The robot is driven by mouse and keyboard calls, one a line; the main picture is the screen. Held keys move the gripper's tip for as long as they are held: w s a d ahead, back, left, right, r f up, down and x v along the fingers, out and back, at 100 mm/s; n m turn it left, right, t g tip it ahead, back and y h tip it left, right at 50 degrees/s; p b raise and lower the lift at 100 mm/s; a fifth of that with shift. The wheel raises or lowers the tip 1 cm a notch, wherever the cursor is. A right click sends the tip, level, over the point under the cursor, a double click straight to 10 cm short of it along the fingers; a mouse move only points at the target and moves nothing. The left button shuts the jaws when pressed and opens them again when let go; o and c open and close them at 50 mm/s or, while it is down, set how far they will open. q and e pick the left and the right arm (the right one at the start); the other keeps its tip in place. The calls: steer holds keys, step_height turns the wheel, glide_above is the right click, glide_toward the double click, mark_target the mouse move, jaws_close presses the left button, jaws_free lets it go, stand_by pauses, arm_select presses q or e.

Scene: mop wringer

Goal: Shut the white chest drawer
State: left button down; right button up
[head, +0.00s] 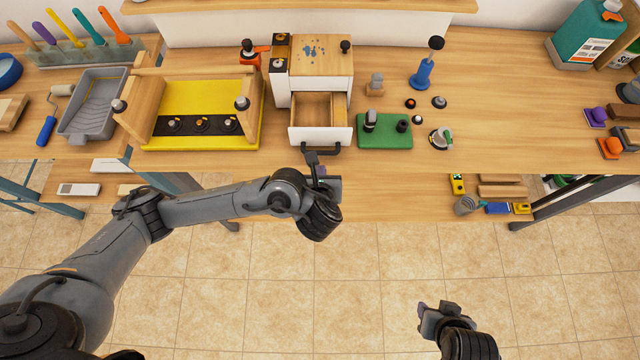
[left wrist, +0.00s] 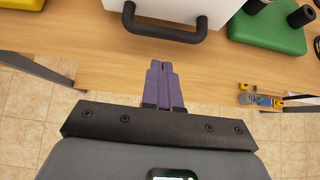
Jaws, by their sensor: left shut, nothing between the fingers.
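The white chest (head: 284,92) with a wooden top stands on the workbench. Its drawer (head: 308,135) is pulled out toward me; the wooden inside shows and looks empty. The drawer has a black bar handle (head: 322,151), which also shows in the left wrist view (left wrist: 165,33) below the white drawer front (left wrist: 190,10). My left gripper (head: 314,162) is just in front of the handle at the bench's front edge. Its fingers (left wrist: 165,80) are shut and empty, pointing at the handle with a small gap in the picture. My right gripper (head: 434,312) is low over the floor, far from the drawer; its jaws are unclear.
A green block (head: 385,142) with black knobs stands right of the drawer. A yellow and wood frame (head: 200,138) stands to its left. A blue plunger-like tool (head: 424,72) is behind on the right. The floor in front of the bench is clear.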

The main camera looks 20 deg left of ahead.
mark_target(321, 122)
arm_select(q)
steer(key=shift+w+a+r, duration=0.15)
steer(key=shift+w+a, duration=0.1)
steer(key=shift+w, duration=0.3)
steer(key=shift+w+a+r, duration=0.1)
steer(key=shift+w+a, duration=0.1)
steer(key=shift+w, duration=0.35)
steer(key=w+a+b, duration=0.1)
steer(key=w, duration=0.2)
steer(key=w+a+b, duration=0.1)
steer(key=w+a, duration=0.1)
steer(key=w, duration=0.2)
steer(key=w+a+b, duration=0.1)
steer(key=w+b, duration=0.1)
steer(key=w, duration=0.1)
steer(key=shift+w+a+f, duration=0.15)
steer(key=shift+w+a, duration=0.1)
steer(key=shift+w, duration=0.15)
steer(key=shift+s+d, duration=0.1)
steer(key=shift+s, duration=0.05)
steer(key=shift+p, duration=0.3)
